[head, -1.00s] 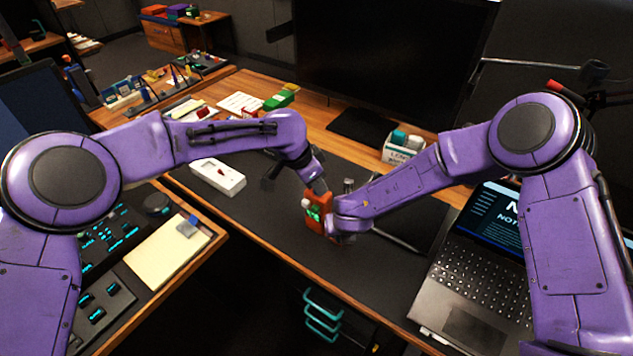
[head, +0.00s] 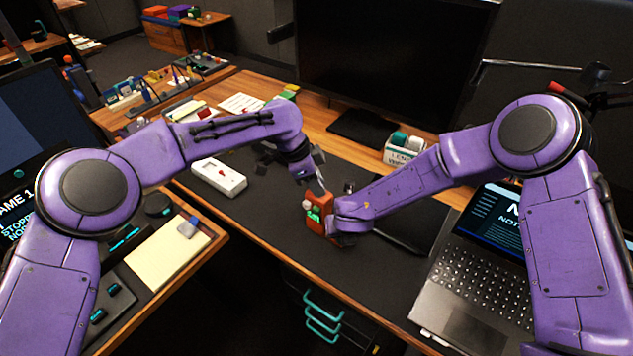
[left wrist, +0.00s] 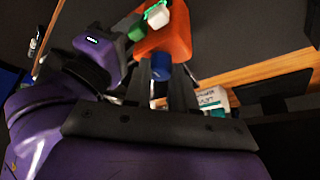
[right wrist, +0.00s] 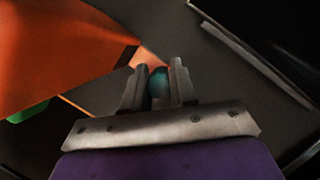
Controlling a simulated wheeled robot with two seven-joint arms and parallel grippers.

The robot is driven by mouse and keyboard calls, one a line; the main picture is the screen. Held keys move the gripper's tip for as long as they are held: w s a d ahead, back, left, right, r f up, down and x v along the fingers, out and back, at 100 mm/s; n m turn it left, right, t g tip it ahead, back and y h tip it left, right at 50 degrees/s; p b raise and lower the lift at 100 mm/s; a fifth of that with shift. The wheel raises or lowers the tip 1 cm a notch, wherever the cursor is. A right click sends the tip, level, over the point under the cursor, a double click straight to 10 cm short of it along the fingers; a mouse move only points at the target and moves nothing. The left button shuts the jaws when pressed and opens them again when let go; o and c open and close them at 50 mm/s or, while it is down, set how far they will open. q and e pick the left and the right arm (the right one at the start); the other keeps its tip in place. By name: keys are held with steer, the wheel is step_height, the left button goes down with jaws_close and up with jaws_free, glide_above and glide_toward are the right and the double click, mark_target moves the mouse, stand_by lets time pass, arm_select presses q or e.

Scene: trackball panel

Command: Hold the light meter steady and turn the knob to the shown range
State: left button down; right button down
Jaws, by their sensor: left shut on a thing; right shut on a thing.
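My right gripper (head: 334,216) is at the meter's right side. In the right wrist view, its fingers are shut on a small teal part (right wrist: 158,84) beside the orange body (right wrist: 55,55). The display reading is too small to read.
The monitor (head: 395,60) and a white labelled box (head: 402,150) stand behind. A laptop (head: 475,270) is at the right.

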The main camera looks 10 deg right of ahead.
arm_select(q)
steer(key=shift+w, duration=0.1)
steer(key=c, duration=0.9)
jaws_free()
steer(key=v, duration=1.2)
steer(key=shift+r, duration=0.1)
steer(key=shift+d+r+v, duration=0.1)
steer(key=shift+d+v, duration=0.1)
steer(key=shift+v, duration=1.6)
steer(key=shift+d+r+v, duration=0.1)
steer(key=shift+d+v, duration=0.1)
steer(key=shift+v, duration=1.55)
steer(key=shift+d+r+v, duration=0.1)
steer(key=shift+d+v, duration=0.1)
steer(key=shift+v, duration=1.6)
steer(key=shift+f, duration=0.1)
